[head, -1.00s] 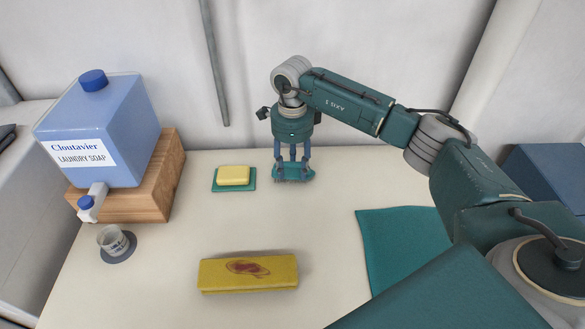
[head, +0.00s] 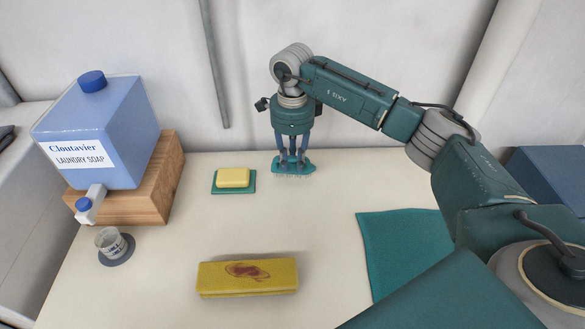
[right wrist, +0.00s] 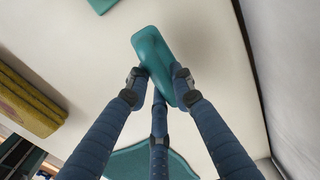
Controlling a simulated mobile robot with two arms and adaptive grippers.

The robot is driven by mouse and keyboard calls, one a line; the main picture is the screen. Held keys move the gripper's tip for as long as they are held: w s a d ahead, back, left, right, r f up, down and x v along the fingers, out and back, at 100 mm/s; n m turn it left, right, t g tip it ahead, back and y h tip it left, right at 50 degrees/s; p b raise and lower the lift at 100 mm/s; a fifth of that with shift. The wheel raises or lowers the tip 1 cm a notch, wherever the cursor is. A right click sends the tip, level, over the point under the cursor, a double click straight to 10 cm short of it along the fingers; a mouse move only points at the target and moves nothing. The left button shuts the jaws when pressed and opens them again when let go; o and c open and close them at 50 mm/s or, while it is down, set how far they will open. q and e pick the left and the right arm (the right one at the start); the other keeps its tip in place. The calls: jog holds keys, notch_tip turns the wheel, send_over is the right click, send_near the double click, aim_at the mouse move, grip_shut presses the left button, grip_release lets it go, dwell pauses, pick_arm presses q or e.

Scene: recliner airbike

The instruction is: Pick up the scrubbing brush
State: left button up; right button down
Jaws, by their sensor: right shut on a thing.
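The scrubbing brush (head: 293,166) has a teal back with pale bristles pointing down. My right gripper (head: 292,158) is shut on its back from above and holds it near the back edge of the table, its bristles a little above the surface. In the right wrist view, the brush's smooth teal back (right wrist: 153,55) sits between the fingertips (right wrist: 157,85), with one end reaching out past them. My left gripper is in neither view.
Left of the brush, a yellow soap bar (head: 233,177) lies on a teal dish. A stained yellow sponge (head: 248,277) lies at the front. A blue laundry soap jug (head: 112,125) stands on a wooden block (head: 160,185), with a small cup (head: 111,241) below. A teal cloth (head: 400,240) lies right.

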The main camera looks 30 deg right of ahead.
notch_tip(320, 180, up, 12)
jog(key=b, duration=0.3)
notch_tip(320, 180, up, 5)
send_over(292, 159)
jog(key=shift+d+r+p, duration=0.1)
jog(key=shift+p, duration=0.3)
